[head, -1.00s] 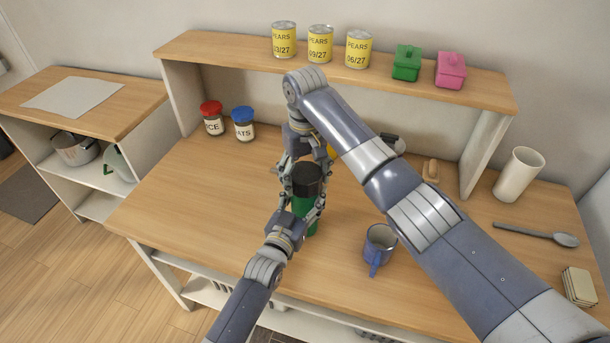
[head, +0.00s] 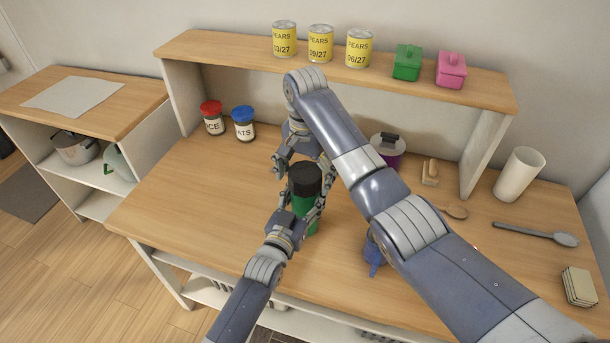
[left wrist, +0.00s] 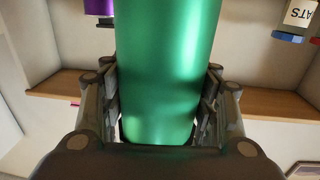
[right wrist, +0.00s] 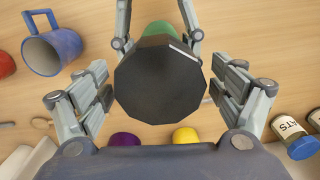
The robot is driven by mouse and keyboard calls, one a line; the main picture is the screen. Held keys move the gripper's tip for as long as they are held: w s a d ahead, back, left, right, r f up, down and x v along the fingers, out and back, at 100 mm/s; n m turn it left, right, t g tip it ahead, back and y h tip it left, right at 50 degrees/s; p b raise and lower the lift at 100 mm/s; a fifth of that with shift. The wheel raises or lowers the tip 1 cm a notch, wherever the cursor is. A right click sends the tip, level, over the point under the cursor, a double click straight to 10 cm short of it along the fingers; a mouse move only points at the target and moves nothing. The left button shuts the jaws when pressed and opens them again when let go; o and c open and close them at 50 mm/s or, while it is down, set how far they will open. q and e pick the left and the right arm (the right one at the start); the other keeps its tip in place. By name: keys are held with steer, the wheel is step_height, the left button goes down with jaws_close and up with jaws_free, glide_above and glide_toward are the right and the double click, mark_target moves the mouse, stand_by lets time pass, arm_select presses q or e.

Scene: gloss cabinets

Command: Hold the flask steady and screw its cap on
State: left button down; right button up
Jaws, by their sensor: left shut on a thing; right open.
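The green flask (head: 302,208) stands upright on the wooden worktop. Its black faceted cap (head: 305,178) sits on top of it; I cannot tell how tightly. My left gripper (head: 307,199) is shut around the flask body, which fills the middle of the left wrist view (left wrist: 165,70). My right gripper (head: 303,166) is open, just above and around the cap. In the right wrist view the cap (right wrist: 160,80) lies between the spread fingers, with a gap on both sides. A pale mark shows on the cap's edge there.
A blue mug (head: 373,257) stands right of the flask, partly behind my right arm. Two jars (head: 243,124) stand at back left.

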steer(key=shift+r, duration=0.1)
steer(key=shift+r, duration=2.2)
steer(key=shift+c, duration=0.2)
